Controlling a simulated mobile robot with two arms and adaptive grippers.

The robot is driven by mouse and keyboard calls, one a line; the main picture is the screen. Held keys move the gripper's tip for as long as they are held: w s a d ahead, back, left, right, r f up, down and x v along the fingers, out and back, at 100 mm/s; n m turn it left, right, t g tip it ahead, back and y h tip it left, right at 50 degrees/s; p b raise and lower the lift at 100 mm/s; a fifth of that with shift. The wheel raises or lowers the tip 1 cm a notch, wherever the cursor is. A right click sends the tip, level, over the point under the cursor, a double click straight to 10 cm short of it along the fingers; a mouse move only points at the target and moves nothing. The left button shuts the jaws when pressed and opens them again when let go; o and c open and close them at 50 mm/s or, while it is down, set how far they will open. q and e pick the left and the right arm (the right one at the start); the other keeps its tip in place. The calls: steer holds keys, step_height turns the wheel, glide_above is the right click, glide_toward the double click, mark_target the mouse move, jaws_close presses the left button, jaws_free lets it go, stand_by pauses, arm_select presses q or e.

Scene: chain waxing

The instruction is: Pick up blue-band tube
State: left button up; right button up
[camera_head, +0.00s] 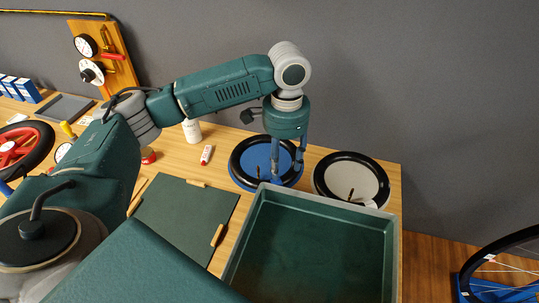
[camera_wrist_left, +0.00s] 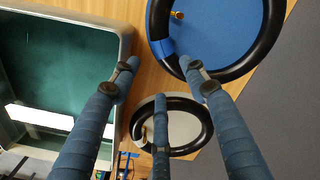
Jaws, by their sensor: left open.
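The blue-band tube (camera_head: 237,160) is a black ring lying on a round blue plate (camera_head: 249,184) at the back of the bench. In the left wrist view the tube (camera_wrist_left: 264,45) is at the upper right, with a blue band (camera_wrist_left: 168,48) around its lower-left part and a brass valve inside the ring. My left gripper (camera_head: 287,168) points down over the right part of the plate, its fingers open and empty. In the left wrist view the gripper (camera_wrist_left: 160,85) has its fingers spread beside the tube; contact cannot be told. My right gripper does not show.
A second black tube (camera_head: 318,176) lies on a pale plate to the right. A deep green tray (camera_head: 310,205) stands in front of both. A red-and-white bottle (camera_head: 207,155), a white bottle (camera_head: 192,131) and a green mat (camera_head: 185,222) are to the left.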

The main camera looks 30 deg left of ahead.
mark_target(280, 183)
arm_select(q)
steer(key=shift+s+a+f, duration=0.1)
steer(key=shift+s+f, duration=0.05)
steer(key=shift+f, duration=1)
steer(key=f, duration=0.1)
steer(key=f+p, duration=0.1)
steer(key=f, duration=0.1)
steer(key=f+p, duration=0.1)
steer(key=shift+a+f, duration=0.25)
steer(key=shift+f, duration=0.35)
steer(key=shift+c, duration=0.6)
steer(key=c, duration=1)
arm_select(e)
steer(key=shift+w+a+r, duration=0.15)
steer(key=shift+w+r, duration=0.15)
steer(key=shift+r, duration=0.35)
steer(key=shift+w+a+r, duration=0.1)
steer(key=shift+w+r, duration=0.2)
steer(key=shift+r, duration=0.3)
arm_select(q)
steer(key=shift+o, duration=0.2)
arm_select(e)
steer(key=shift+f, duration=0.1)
